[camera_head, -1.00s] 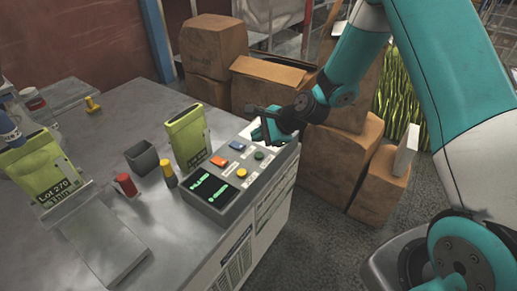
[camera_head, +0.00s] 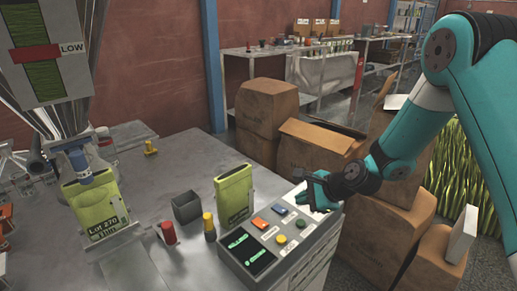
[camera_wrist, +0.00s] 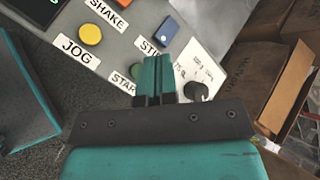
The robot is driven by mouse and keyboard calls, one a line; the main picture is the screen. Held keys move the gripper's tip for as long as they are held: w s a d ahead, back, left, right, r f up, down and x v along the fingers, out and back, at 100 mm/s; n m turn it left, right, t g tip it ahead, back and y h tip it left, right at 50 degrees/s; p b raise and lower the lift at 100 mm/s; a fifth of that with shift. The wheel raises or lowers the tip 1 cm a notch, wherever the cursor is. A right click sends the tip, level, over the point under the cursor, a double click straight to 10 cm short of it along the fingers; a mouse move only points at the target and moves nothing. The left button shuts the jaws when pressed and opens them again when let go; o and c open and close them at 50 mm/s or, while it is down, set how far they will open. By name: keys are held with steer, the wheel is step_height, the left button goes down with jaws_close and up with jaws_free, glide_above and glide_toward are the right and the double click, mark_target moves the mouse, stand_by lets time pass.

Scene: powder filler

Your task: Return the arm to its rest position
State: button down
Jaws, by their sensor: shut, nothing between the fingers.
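My teal arm (camera_head: 408,135) reaches in from the right in the head view. My gripper (camera_head: 314,188) is over the far right corner of the control panel (camera_head: 290,254) and holds nothing. In the wrist view its teal fingers (camera_wrist: 155,75) are together, above the panel with its yellow JOG button (camera_wrist: 90,34), blue button (camera_wrist: 167,30) and black knob (camera_wrist: 196,91). The fingers partly cover the labels there. I cannot tell whether the fingertips touch the panel.
Cardboard boxes (camera_head: 265,108) stand behind and right of the panel, close to my arm. A green pouch (camera_head: 233,195), dark bin (camera_head: 187,207), red-capped (camera_head: 168,232) and yellow-capped (camera_head: 209,226) containers stand on the table (camera_head: 150,185). A filler (camera_head: 45,50) hangs over another pouch (camera_head: 97,208).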

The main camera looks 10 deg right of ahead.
steer(key=s+a+r+n+g+p, duration=0.25)
steer(key=s+r+n, duration=0.45)
steer(key=r, duration=0.4)
steer(key=s+a+r+n+g+p, duration=0.1)
steer(key=s+a+r+n+p, duration=0.3)
steer(key=s+r+n, duration=0.5)
steer(key=s+d+r+n+g+h+p, duration=0.2)
steer(key=s+r+n+p, duration=0.2)
steer(key=s+r+n, duration=0.4)
steer(key=s+r, duration=0.3)
steer(key=s, duration=0.3)
steer(key=shift+s+r+g+h, duration=0.15)
steer(key=shift+g+h, duration=0.15)
steer(key=shift+g, duration=0.05)
stand_by(4.2)
